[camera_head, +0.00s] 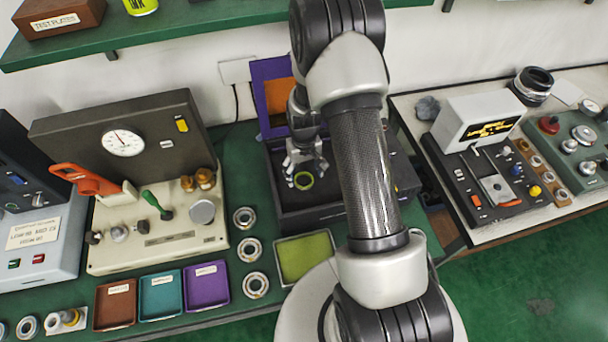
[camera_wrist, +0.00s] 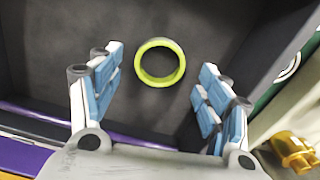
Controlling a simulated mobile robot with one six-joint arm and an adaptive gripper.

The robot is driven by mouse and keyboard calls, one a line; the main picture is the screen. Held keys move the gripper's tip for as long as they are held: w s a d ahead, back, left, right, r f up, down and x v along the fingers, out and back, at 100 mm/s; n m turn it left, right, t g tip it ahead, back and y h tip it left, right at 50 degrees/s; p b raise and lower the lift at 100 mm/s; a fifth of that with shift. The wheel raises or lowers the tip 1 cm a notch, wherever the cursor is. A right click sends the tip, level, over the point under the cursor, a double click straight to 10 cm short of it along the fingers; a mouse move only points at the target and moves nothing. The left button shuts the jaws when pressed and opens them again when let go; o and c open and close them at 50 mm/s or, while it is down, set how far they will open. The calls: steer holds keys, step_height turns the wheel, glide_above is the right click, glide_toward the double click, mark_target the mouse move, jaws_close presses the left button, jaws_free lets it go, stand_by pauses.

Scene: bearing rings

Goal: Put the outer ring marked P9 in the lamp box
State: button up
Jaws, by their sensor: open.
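A yellow-green ring (camera_wrist: 160,43) lies flat on the dark floor of an open box (camera_head: 292,214); it also shows in the head view (camera_head: 304,188). I cannot read any marking on it. The box, which looks like the lamp box, is black with a raised purple and orange panel (camera_head: 258,82) at its back left. My gripper (camera_head: 304,166) reaches down into the box over the ring. In the wrist view its two blue-padded fingers are spread wide on either side of the ring, touching nothing, with clear space between them and the ring.
Brown (camera_head: 115,305), teal (camera_head: 160,293) and purple (camera_head: 206,286) trays and a gauge machine (camera_head: 150,225) are at the left. My arm hides part of the box's right side.

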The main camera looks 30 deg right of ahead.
step_height(320, 180, up, 9)
steer(key=p, duration=0.1)
step_height(320, 180, up, 9)
glide_above(304, 180)
steer(key=s+a, duration=0.1)
steer(key=a, duration=0.1)
steer(key=s+a+r+t, duration=0.25)
steer(key=s+r, duration=0.45)
steer(key=r, duration=0.5)
steer(key=s+a+r+t, duration=0.1)
steer(key=s+a+r, duration=0.1)
steer(key=s, duration=0.5)
steer(key=s+a+r+t, duration=0.1)
steer(key=s+a+r, duration=0.2)
steer(key=s+r, duration=0.2)
steer(key=s, duration=0.3)
steer(key=shift+r+n, duration=0.25)
steer(key=shift+n, duration=0.15)
